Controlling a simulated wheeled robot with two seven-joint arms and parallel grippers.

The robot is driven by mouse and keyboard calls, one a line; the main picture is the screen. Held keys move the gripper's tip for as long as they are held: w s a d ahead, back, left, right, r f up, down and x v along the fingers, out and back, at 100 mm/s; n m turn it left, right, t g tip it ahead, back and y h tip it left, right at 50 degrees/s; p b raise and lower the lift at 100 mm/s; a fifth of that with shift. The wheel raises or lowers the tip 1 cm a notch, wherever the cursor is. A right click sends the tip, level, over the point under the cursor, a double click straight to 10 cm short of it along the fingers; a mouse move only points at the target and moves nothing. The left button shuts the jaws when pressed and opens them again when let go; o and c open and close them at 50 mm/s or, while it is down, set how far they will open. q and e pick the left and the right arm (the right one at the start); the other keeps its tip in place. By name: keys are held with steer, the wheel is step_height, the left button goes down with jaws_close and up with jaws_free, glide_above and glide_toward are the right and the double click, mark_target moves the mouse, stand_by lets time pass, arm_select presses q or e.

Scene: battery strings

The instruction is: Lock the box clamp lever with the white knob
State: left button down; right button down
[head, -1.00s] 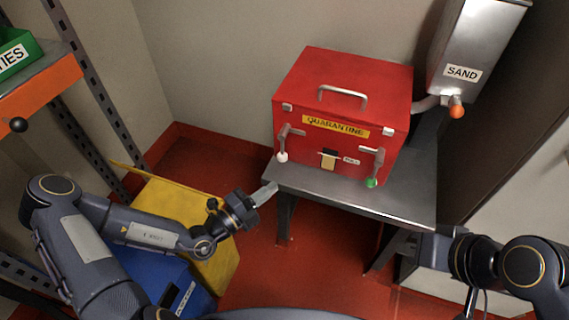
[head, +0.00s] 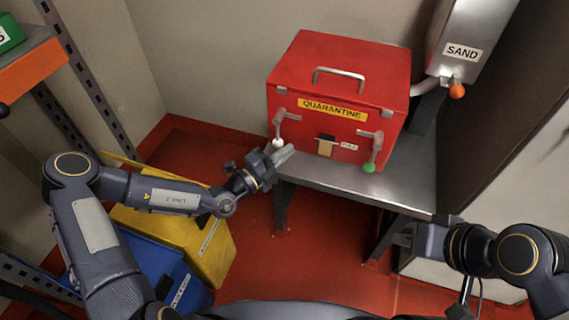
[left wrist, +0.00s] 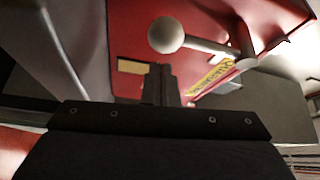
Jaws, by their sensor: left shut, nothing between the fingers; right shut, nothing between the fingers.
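The red quarantine box (head: 330,75) stands on a grey metal table. Its left clamp lever hangs down on the front and ends in a white knob (head: 278,143). Its right clamp lever ends in a green knob (head: 369,168). My left gripper (head: 287,152) is shut and empty, just below and right of the white knob; whether it touches cannot be told. In the left wrist view the white knob (left wrist: 166,35) and its lever are close, above the shut fingers (left wrist: 160,85). My right gripper (head: 405,238) is shut, low at the right, away from the box.
The metal table (head: 350,187) has bare room in front of the box. A sand dispenser (head: 462,50) with an orange knob hangs at the right. Yellow (head: 205,245) and blue (head: 165,275) bins stand below my left arm. A shelf rack (head: 80,75) is at the left.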

arm_select(q)
steer(key=shift+w+a+f, duration=0.1)
steer(key=shift+w+a, duration=0.25)
steer(key=shift+a, duration=0.25)
